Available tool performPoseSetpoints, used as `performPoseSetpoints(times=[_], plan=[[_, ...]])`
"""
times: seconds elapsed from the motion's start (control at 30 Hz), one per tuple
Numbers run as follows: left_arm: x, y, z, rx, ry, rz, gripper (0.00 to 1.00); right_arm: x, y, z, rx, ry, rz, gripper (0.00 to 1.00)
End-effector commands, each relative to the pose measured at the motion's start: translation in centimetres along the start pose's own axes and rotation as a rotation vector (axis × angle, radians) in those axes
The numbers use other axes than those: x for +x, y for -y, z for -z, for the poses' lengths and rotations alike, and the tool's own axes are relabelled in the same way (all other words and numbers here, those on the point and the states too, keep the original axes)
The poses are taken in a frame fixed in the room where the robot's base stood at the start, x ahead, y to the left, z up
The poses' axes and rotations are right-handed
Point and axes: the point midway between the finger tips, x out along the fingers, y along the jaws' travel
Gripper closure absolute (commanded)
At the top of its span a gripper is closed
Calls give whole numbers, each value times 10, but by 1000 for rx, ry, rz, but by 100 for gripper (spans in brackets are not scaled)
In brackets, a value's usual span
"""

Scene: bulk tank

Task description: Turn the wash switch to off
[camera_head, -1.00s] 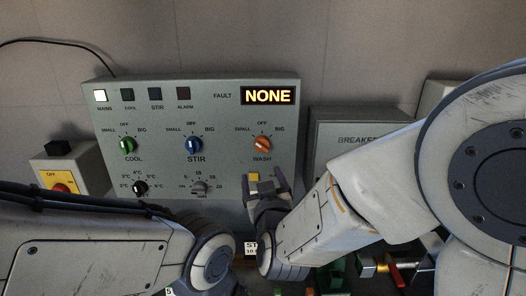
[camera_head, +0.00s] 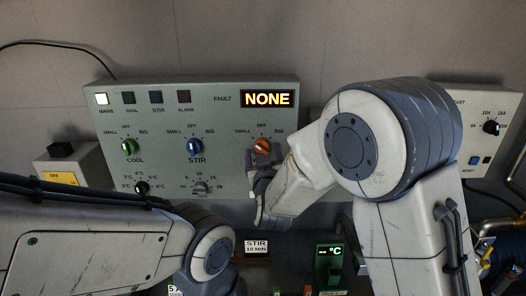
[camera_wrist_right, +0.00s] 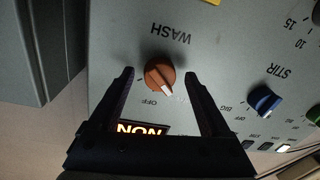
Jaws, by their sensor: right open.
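The orange wash switch (camera_head: 262,146) is a round knob at the right of the grey control panel (camera_head: 222,120). It also shows in the right wrist view (camera_wrist_right: 158,73), where the picture is upside down. Its white pointer mark leans towards the SMALL side of the OFF label. My right gripper (camera_head: 264,158) is open just in front of the knob, overlapping its lower part in the head view. In the right wrist view, its two fingers (camera_wrist_right: 160,76) stand apart on either side of the knob, with no clear contact. My left gripper is out of view; only its arm shows.
The green cool knob (camera_head: 129,147) and blue stir knob (camera_head: 195,147) are left of the wash knob. The fault display (camera_head: 267,99) reads NONE. A small STIR 10 MIN sign (camera_head: 256,247) and a green °C display (camera_head: 329,252) stand below. Another panel (camera_head: 485,110) is at the right.

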Motion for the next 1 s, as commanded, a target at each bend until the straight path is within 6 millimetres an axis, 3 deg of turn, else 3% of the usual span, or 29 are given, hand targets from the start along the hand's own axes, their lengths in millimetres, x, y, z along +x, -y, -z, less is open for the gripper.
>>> performPoseSetpoints(times=[0.17, 0.27, 0.4, 0.67, 1.0], plan=[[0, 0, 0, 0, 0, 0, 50, 0, 0, 0, 0, 0, 0, 19], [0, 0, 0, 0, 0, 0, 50, 0, 0, 0, 0, 0, 0, 49], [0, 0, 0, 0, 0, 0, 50, 0, 0, 0, 0, 0, 0, 100], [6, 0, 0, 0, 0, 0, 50, 0, 0, -1, 22, -3, -1, 100], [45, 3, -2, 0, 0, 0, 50, 0, 2, -6, 214, -21, -5, 100]])
